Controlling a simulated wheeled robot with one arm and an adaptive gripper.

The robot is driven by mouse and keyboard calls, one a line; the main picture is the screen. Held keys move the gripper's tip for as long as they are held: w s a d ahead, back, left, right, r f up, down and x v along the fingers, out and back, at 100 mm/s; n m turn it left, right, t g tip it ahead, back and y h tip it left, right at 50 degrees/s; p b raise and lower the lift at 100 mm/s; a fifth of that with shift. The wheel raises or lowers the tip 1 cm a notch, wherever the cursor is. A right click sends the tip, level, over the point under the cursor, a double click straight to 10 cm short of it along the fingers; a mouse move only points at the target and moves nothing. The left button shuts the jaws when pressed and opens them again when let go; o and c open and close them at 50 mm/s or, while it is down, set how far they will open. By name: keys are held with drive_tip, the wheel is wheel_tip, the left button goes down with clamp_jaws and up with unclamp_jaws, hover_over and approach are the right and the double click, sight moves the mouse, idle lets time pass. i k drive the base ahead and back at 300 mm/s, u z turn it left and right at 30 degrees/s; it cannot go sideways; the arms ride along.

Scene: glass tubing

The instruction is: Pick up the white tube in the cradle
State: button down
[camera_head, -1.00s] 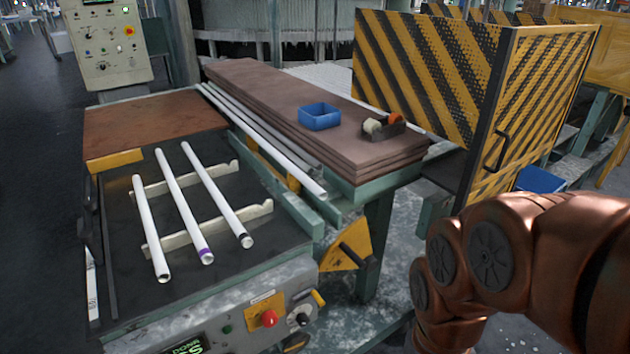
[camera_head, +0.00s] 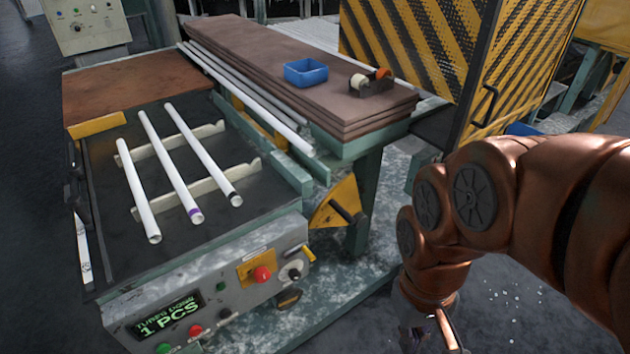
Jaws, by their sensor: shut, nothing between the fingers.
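Three white tubes lie side by side across two pale notched cradle rails (camera_head: 247,172) on the dark machine top. The left tube (camera_head: 138,190) is plain and shorter. The middle tube (camera_head: 170,165) has a purple band near its near end. The right tube (camera_head: 202,153) has a dark ring at its near end. All three lie apart from each other. My gripper (camera_head: 440,334) shows only in part at the bottom edge, below my copper arm, well to the right of the tubes. Its fingertips are cut off by the frame. Nothing is seen held in it.
A control panel (camera_head: 215,300) with buttons and a lit display reading "1 PCS" fronts the machine. Brown boards (camera_head: 300,75) carry a blue bin (camera_head: 306,72) and a tape dispenser (camera_head: 371,82). A striped yellow-black guard (camera_head: 415,50) stands at back right. Open floor lies between machine and arm.

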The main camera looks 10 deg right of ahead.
sight(303, 147)
drive_tip(key=z, duration=0.75)
drive_tip(key=i, duration=0.55)
drive_tip(key=u, duration=2.15)
drive_tip(key=i, duration=0.5)
